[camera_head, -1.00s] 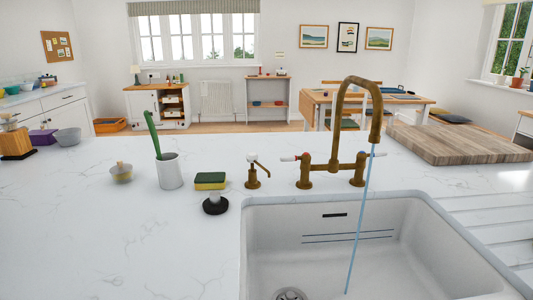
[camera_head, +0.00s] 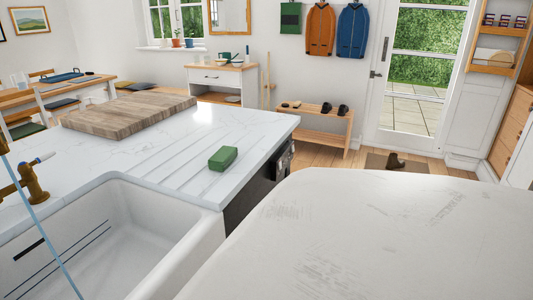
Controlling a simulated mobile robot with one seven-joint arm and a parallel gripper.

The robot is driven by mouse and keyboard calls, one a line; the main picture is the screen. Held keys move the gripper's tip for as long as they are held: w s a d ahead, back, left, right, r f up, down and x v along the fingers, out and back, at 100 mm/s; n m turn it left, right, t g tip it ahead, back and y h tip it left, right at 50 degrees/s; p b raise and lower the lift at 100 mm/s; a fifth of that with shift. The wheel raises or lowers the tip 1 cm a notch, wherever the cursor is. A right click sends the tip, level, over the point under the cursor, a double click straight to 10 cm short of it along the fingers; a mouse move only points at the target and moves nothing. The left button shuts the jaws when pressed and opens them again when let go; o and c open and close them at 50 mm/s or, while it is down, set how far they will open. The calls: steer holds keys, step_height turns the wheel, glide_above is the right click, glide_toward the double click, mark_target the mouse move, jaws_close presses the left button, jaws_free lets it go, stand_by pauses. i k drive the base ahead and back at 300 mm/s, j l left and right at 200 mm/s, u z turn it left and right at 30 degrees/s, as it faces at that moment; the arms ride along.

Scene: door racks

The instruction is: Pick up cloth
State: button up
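A small green block-shaped item (camera_head: 222,158) lies on the grooved drainer to the right of the sink. It could be a folded cloth, but its material is hard to tell at this size. No other cloth is clear in view. My gripper is not in view, so its state and anything in it are hidden.
A large pale scuffed surface fills the lower right. A bench (camera_head: 312,118) stands beyond.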

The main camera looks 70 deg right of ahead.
mark_target(222, 159)
steer(key=z, duration=1.5)
steer(key=l+u, duration=0.2)
steer(key=u, duration=0.25)
steer(key=i+l+u, duration=0.1)
steer(key=l+u, duration=0.15)
steer(key=u, duration=0.25)
steer(key=l+u, duration=0.45)
steer(key=l, duration=0.5)
